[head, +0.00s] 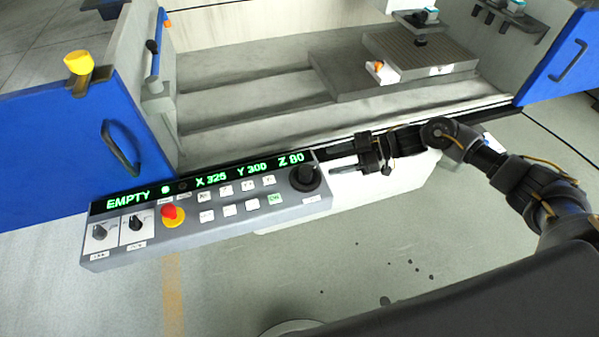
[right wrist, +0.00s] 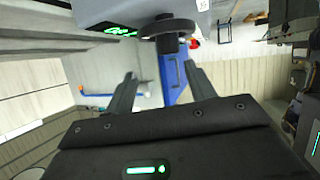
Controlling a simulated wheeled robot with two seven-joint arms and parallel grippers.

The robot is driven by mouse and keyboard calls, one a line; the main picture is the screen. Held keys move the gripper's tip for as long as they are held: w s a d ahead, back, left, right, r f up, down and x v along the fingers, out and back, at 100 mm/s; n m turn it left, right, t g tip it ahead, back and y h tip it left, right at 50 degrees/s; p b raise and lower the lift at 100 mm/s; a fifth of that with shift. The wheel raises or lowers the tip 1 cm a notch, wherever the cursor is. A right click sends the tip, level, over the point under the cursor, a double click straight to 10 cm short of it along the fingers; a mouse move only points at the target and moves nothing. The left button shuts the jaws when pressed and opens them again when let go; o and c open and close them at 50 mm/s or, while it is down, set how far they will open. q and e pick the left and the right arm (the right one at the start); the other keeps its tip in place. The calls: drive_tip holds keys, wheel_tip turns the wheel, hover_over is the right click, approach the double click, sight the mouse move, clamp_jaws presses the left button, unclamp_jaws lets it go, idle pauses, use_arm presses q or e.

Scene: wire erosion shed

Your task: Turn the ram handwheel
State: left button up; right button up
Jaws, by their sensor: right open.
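The ram handwheel is a black round wheel (head: 305,178) at the right end of the grey control panel (head: 215,217). In the right wrist view the wheel (right wrist: 168,27) shows at top centre on a dark stem, beyond the fingertips. My right gripper (head: 335,160) comes in from the right and points at the wheel. Its two fingers are apart and empty, with a small gap to the wheel. In the right wrist view the open fingers (right wrist: 160,74) spread just below the wheel. My left gripper is not in view.
The panel display (head: 200,178) reads EMPTY, X 325, Y 300, Z 80. A red mushroom button (head: 170,213), white buttons and two dark knobs sit left of the wheel. Behind is the open machine bed with a grey block (head: 345,80). Blue doors (head: 50,150) flank it. Floor in front is mostly clear.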

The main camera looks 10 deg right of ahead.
sight(305, 170)
drive_tip(key=shift+g, duration=0.3)
drive_tip(key=p+x, duration=0.1)
drive_tip(key=x, duration=0.5)
drive_tip(key=s+p+x, duration=0.1)
drive_tip(key=x, duration=0.2)
drive_tip(key=shift+w+a+r+p, duration=0.15)
drive_tip(key=shift+a+p, duration=0.2)
drive_tip(key=shift+a, duration=0.2)
drive_tip(key=shift+a+f, duration=0.35)
drive_tip(key=shift+a, duration=0.25)
drive_tip(key=shift+c, duration=0.3)
drive_tip(key=c, duration=0.9)
